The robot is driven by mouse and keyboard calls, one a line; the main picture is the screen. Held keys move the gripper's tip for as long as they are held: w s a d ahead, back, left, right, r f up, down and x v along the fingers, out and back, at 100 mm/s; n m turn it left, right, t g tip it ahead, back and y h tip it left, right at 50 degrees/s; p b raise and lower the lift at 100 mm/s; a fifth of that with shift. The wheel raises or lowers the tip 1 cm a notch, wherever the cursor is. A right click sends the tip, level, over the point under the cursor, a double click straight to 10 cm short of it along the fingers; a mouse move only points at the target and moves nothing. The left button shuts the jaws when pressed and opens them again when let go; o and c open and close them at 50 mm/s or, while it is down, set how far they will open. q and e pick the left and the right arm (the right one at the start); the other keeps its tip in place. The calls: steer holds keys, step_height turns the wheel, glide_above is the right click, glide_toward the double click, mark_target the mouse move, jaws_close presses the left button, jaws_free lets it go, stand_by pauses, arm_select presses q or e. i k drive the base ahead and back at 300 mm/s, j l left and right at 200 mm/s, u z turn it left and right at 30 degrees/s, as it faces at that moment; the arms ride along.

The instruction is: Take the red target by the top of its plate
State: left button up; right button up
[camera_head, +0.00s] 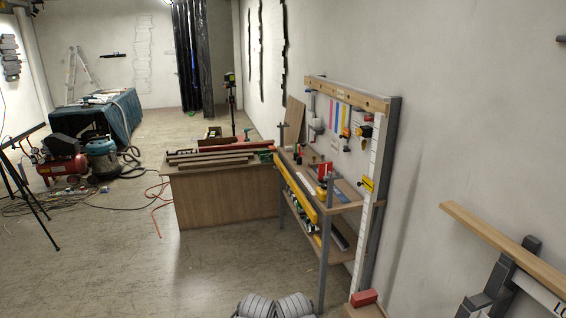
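A small upright red piece (325,171) stands on the upper shelf of the workbench (345,207), near its right end. It may be the red target, but it is too small to make out a plate or its top edge. A plain red block (364,297) lies on a wooden surface at the foot of the bench, near the bottom edge. Neither of my grippers shows in the head view, and nothing is seen touching either red thing.
A pegboard with hanging tools (345,125) rises behind the bench against the right wall. A wooden desk (225,195) with planks stands to its left. Two grey ribbed shapes (274,305) sit at the bottom edge. Open floor (200,265) lies at the left front.

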mark_target(324, 168)
steer(key=i+u, duration=0.4)
steer(key=i, duration=0.6)
steer(key=i+j+z, duration=0.5)
steer(key=i+z, duration=0.15)
steer(key=i+j+z, duration=0.3)
steer(key=z, duration=0.2)
steer(key=i+j+z, duration=0.25)
steer(key=j+z, duration=0.25)
steer(key=i+j+z, duration=0.15)
steer(key=j+z, duration=0.2)
steer(key=z, duration=0.15)
steer(key=i+j+z, duration=0.2)
steer(key=j+z, duration=0.2)
steer(key=j, duration=0.2)
steer(key=i+j+z, duration=0.1)
steer(key=j+z, duration=0.15)
steer(key=i+j, duration=0.1)
steer(key=i, duration=0.4)
